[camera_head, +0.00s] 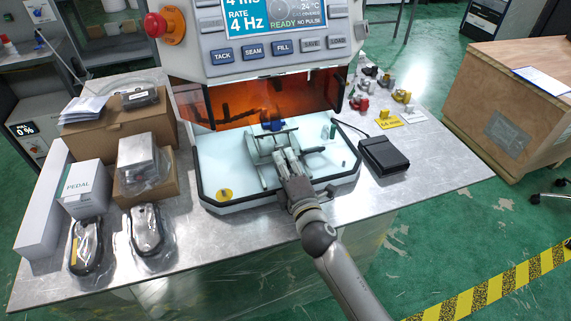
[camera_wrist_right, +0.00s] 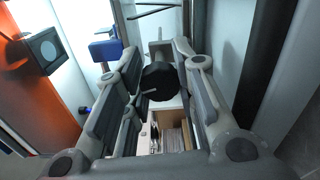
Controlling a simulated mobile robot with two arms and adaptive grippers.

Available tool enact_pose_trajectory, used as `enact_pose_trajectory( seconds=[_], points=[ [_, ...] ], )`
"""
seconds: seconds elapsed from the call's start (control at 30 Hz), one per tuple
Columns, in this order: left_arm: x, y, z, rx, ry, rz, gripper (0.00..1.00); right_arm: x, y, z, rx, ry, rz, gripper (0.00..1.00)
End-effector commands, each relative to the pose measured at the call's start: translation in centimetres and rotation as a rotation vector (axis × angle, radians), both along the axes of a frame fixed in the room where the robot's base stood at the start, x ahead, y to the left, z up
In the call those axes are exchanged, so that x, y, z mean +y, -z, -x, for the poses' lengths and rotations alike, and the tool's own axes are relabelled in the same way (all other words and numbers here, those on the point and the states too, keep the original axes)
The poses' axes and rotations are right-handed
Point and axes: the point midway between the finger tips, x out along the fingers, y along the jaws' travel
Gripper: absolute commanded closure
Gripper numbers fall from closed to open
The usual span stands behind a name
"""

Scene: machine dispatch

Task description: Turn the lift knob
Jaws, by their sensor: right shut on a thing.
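The lift knob (camera_wrist_right: 159,82) shows in the right wrist view as a dark, round, faceted knob. It sits between the two fingers of my right gripper (camera_wrist_right: 158,66), which is shut on it. In the head view my right gripper (camera_head: 286,163) reaches into the lit white bay of the machine, against the grey fixture (camera_head: 262,147). The knob is hidden behind the gripper in that view. My left gripper is in neither view.
An orange tinted shield (camera_head: 240,105) hangs over the back of the bay. A dark-rimmed tray (camera_head: 335,178) surrounds the fixture. A black box (camera_head: 384,156) lies right of it; boxes and bagged pedals (camera_head: 147,230) crowd the table's left. The front right table is clear.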

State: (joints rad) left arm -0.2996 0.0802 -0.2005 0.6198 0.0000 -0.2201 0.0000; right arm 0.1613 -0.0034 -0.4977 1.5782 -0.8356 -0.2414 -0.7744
Motion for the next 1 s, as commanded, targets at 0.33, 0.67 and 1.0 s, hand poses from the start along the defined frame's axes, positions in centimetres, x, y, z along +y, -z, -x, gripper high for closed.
enact_pose_trajectory(
  seconds=[0.33,0.67,1.0],
  points=[
    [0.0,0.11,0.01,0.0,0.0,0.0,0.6,0.1,0.22,0.12,0.057,-0.001,-0.158,0.98],
    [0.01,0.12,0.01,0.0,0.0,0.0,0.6,0.12,0.21,0.12,0.068,-0.002,-0.196,0.98],
    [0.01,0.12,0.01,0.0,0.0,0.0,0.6,0.13,0.21,0.12,0.068,-0.002,-0.195,0.68]
  ],
)
